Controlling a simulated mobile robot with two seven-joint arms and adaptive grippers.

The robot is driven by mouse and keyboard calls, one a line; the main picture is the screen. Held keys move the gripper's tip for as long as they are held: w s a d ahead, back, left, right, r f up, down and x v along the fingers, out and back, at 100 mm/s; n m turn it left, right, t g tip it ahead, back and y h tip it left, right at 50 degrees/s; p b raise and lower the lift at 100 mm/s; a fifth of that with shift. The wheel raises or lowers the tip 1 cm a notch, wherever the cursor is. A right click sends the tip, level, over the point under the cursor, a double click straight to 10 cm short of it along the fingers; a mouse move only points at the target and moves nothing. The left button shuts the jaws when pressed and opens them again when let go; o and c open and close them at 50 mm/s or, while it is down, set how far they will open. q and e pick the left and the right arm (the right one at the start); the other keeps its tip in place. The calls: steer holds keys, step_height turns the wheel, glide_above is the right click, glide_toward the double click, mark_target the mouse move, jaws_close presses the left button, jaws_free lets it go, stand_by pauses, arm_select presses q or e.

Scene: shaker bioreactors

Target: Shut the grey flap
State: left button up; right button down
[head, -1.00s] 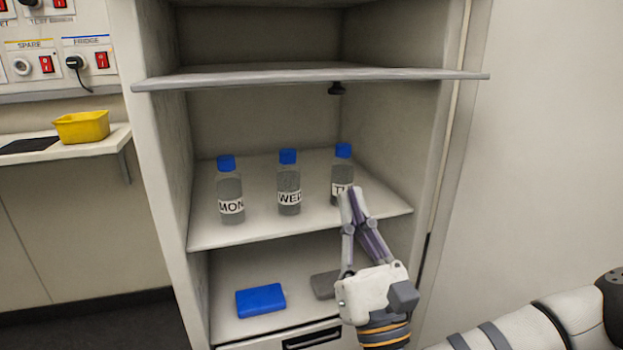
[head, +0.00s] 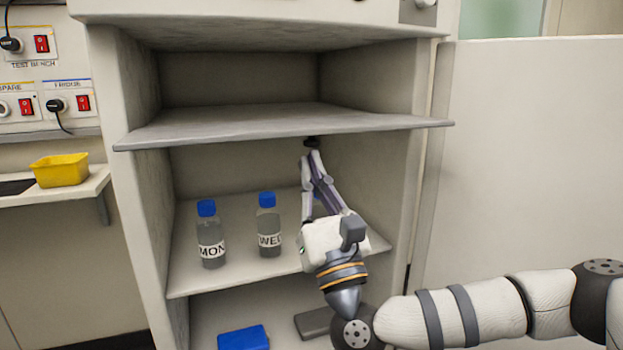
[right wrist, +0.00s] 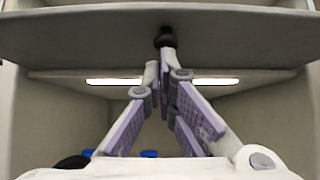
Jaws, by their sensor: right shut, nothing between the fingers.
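The grey flap (head: 280,126) stands out level from the cabinet, above the bottle compartment, in the head view. A small dark knob (head: 311,142) hangs from its underside. In the right wrist view the flap (right wrist: 80,38) spans the top, with the knob (right wrist: 165,38) near the middle. My right gripper (head: 313,155) is shut and empty, its fingertips pointing up just below the knob. The fingertips (right wrist: 160,68) also show close under the knob in the right wrist view; I cannot tell whether they touch. My left gripper is not in view.
Bottles marked MON (head: 211,240) and WED (head: 268,230) stand on the shelf below; my gripper mostly hides a third. A blue block (head: 243,338) and a grey block (head: 314,322) lie lower down. The compartment above the flap is empty. An open door (head: 530,160) stands at right.

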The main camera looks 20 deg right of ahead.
mark_target(313, 128)
steer(key=r+g+p, duration=0.2)
steer(key=r+p, duration=0.1)
steer(key=p, duration=0.1)
steer(key=r+g+p, duration=0.2)
steer(key=r+p, duration=0.2)
steer(key=s+r+g+p, duration=0.1)
steer(key=r+p, duration=0.2)
steer(key=p, duration=0.2)
steer(key=shift+s+r+g, duration=0.1)
steer(key=shift+r+g, duration=0.1)
steer(key=shift+g, duration=0.2)
steer(key=shift+w+r, duration=0.2)
steer(key=shift+r, duration=0.15)
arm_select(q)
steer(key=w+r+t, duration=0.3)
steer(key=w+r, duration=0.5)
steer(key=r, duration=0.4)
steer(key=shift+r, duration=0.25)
arm_select(e)
steer(key=w+r, duration=0.6)
steer(key=r, duration=0.1)
steer(key=shift+w+a+r, duration=0.15)
steer(key=shift+w, duration=0.15)
